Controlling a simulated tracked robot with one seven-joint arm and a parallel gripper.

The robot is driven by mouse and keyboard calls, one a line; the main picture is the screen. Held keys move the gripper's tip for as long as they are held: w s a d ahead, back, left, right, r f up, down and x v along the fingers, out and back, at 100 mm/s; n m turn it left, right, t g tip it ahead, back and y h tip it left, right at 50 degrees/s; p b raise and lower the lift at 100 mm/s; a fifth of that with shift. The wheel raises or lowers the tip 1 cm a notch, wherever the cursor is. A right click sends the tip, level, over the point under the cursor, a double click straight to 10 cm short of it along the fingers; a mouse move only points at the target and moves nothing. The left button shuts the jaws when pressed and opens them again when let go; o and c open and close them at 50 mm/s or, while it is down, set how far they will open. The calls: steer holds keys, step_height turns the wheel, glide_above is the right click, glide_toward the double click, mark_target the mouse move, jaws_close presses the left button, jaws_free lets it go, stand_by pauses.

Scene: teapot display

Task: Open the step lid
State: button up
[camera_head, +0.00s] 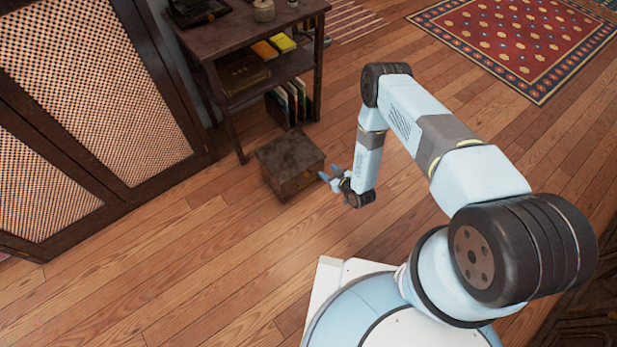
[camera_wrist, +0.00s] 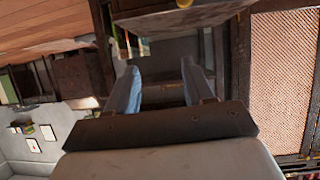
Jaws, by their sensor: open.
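The step is a small dark brown wooden box (camera_head: 290,158) on the floor, in front of the shelf unit. Its lid (camera_head: 289,149) lies flat and looks closed. My gripper (camera_head: 329,175) is just right of the box, close to its right side, with the fingers pointing toward it. I cannot tell whether they touch it. In the wrist view my gripper (camera_wrist: 161,67) shows two blue fingers spread apart with nothing between them. Which part of the box shows in that view is hard to tell.
A dark wooden shelf unit (camera_head: 255,72) with books stands behind the box. A cabinet with lattice doors (camera_head: 110,85) is at the left. A patterned red rug (camera_head: 520,42) lies at the upper right. Wooden floor (camera_head: 190,265) is clear in front of the box.

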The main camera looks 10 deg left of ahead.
glide_toward(308, 175)
steer(key=shift+y, duration=0.3)
steer(key=x, duration=0.8)
steer(key=shift+w+d+f, duration=0.1)
steer(key=shift+w+f, duration=0.05)
steer(key=shift+f, duration=0.2)
steer(key=shift+c, duration=0.4)
jaws_close()
